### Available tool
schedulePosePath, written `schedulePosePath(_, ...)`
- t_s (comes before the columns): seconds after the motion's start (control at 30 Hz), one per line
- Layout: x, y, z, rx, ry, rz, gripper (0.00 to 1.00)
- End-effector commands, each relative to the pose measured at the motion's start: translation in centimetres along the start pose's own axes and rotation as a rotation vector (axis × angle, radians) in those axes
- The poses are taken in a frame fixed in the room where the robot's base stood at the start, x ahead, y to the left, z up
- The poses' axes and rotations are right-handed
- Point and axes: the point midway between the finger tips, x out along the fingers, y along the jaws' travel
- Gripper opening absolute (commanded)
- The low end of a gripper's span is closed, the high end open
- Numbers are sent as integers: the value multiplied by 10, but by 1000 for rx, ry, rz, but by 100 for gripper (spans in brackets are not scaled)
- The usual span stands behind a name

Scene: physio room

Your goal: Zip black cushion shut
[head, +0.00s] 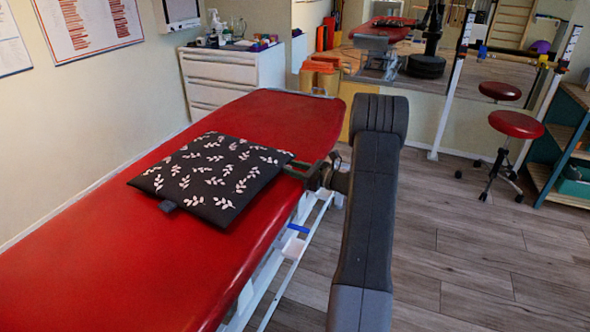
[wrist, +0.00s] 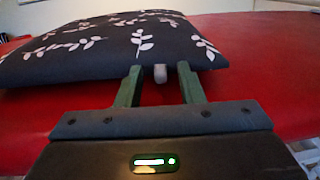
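The black cushion (head: 215,178) with white leaf sprigs lies flat on the red treatment table. It also shows in the wrist view (wrist: 115,62). My gripper (head: 288,163) is at the cushion's right edge in the head view. In the wrist view my gripper (wrist: 160,70) has its two green fingers apart. A small grey tab (wrist: 160,74), perhaps the zip pull, sticks out from the cushion's edge between them, with a gap on each side. I cannot tell how far the zip is open.
The red treatment table (head: 110,270) is bare around the cushion. A white drawer unit (head: 225,75) with bottles and small items stands behind it. A red stool (head: 516,125) and shelves (head: 565,150) are at the right. The wooden floor (head: 480,260) to the right is clear.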

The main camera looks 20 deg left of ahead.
Motion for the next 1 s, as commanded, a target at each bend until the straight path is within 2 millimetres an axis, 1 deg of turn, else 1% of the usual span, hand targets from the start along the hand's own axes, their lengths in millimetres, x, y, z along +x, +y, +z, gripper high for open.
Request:
schedulePosePath(0.23,-2,0,0,0,0,0,35)
schedulePosePath(0.37,-14,-1,0,-1,0,-2,35)
schedulePosePath(0.47,-33,-1,1,-1,0,-3,35)
schedulePosePath(0.6,-67,-1,1,0,0,-5,35)
schedulePosePath(0.8,-109,-1,0,1,0,-3,35)
schedulePosePath(0.9,-123,-1,0,0,0,-2,35)
schedulePosePath(1.0,-133,0,0,0,0,-1,35)
